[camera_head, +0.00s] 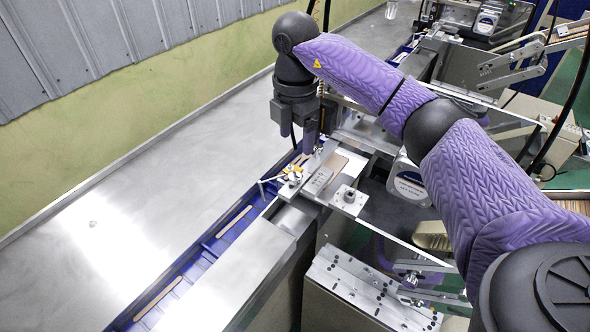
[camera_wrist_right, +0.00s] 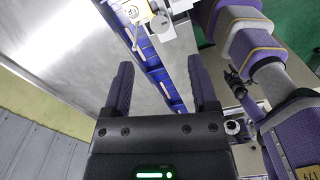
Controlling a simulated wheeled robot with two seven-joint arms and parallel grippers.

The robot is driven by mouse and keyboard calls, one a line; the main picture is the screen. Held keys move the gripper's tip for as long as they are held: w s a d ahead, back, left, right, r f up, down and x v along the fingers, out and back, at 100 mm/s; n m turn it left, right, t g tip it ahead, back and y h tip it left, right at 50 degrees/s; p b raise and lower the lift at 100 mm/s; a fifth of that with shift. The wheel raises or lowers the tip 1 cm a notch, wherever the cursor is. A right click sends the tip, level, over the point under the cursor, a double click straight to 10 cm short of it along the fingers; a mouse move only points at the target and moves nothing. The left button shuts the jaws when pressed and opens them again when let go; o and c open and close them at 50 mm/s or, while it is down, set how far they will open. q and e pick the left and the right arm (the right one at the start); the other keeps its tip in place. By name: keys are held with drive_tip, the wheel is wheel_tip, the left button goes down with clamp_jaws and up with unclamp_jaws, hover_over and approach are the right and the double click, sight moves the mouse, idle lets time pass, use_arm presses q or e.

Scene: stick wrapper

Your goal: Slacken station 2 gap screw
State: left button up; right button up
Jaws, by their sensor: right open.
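The station mechanism (camera_head: 318,178) nearest me is a metal plate assembly over the blue conveyor channel. At its left end sits a small white and yellow part (camera_head: 291,173) with a thin lever; a round knob (camera_head: 348,194) stands on its right end. Which of these is the gap screw I cannot tell. My right gripper (camera_head: 297,137) is open and empty, pointing down above the channel just behind the plate, apart from it. In the wrist view the open fingers (camera_wrist_right: 160,80) straddle the channel, and the white and yellow part (camera_wrist_right: 138,12) shows at the top edge. My left gripper is out of view.
The blue channel (camera_head: 234,220) with wooden sticks runs diagonally beside a metal cover (camera_head: 245,258). A drilled metal block (camera_head: 345,285) stands at the front. Another similar station (camera_head: 487,20) is at the back right. The grey surface (camera_head: 150,210) on the left is clear.

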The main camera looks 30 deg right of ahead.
sight(295, 176)
wheel_tip(295, 176, down, 9)
drive_tip(key=shift+a+f+b, duration=0.1)
drive_tip(key=shift+b, duration=0.35)
clamp_jaws()
